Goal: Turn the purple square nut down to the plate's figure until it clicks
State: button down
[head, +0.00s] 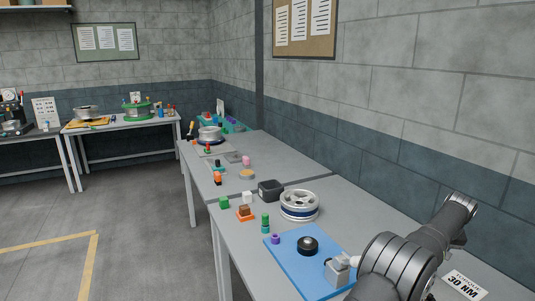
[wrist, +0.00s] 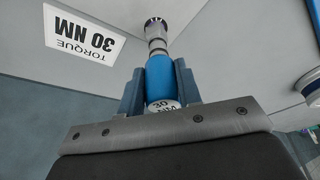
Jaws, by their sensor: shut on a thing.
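My gripper (wrist: 160,80) is shut on a blue tool (wrist: 159,76) in the wrist view, one finger on each side. The tool's near end is marked 30 NM. Its grey shank runs away from me to a dark socket end (wrist: 154,22). The torque plate (head: 465,283) reads 30 NM and lies at the bottom right of the head view; it shows upside down in the wrist view (wrist: 85,38). A small purple piece (head: 275,239), perhaps the nut, sits on the left of the blue mat; its shape is too small to tell.
A silver wheel (head: 299,205), a dark box (head: 270,190) and several small coloured blocks stand behind. My arm covers the bottom right of the head view.

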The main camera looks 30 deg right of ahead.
jog(key=c, duration=0.9)
grip_release()
jog(key=shift+c, duration=0.2)
jog(key=v, duration=1.7)
jog(key=shift+r, duration=0.25)
jog(key=shift+a, duration=0.1)
jog(key=x, duration=1.7)
jog(key=shift+f, duration=0.3)
jog(key=shift+n, duration=0.6)
